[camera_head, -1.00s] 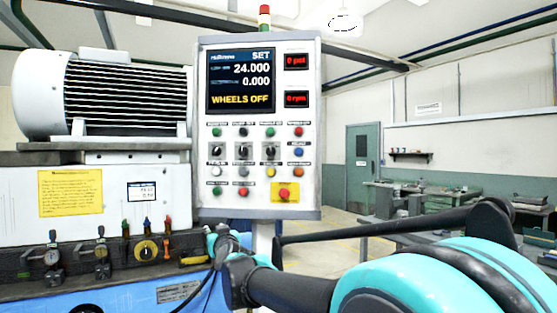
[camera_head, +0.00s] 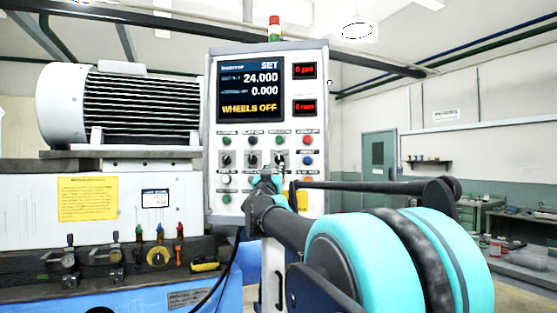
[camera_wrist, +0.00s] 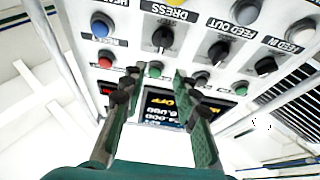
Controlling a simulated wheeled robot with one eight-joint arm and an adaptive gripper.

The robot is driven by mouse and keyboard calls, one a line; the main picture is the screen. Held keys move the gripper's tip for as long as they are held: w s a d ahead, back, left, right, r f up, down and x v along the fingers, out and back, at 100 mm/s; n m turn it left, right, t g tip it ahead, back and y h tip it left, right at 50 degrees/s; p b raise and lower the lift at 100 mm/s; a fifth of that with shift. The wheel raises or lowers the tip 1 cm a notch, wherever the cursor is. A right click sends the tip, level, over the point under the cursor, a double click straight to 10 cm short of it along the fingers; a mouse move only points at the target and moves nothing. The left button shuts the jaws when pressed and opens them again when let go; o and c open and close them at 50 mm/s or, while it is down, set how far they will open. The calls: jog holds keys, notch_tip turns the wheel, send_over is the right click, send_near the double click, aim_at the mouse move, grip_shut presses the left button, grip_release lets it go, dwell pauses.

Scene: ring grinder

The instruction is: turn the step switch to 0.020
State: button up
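The control panel (camera_head: 213,150) has a row of three black rotary switches, the left (camera_head: 226,160), middle (camera_head: 252,160) and right (camera_head: 280,160). In the wrist view the panel is upside down, with switches at left (camera_wrist: 162,40), middle (camera_wrist: 219,53) and right (camera_wrist: 265,67). My gripper (camera_wrist: 155,82) is open and empty, its two green-grey fingers apart in front of the panel, pointing toward the left switch in that view. In the head view my gripper (camera_head: 268,178) covers part of the lower panel.
The screen (camera_head: 249,90) reads SET, 24.000, 0.000 and WHEELS OFF. Buttons surround the switches, including a blue one (camera_wrist: 102,24) and a red one (camera_wrist: 105,62). The grinder's motor (camera_head: 120,105) stands left. Workbenches stand back right.

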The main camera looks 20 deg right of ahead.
aim_at(279, 156)
jog(key=x, duration=1)
jog(key=shift+c, duration=0.3)
grip_shut()
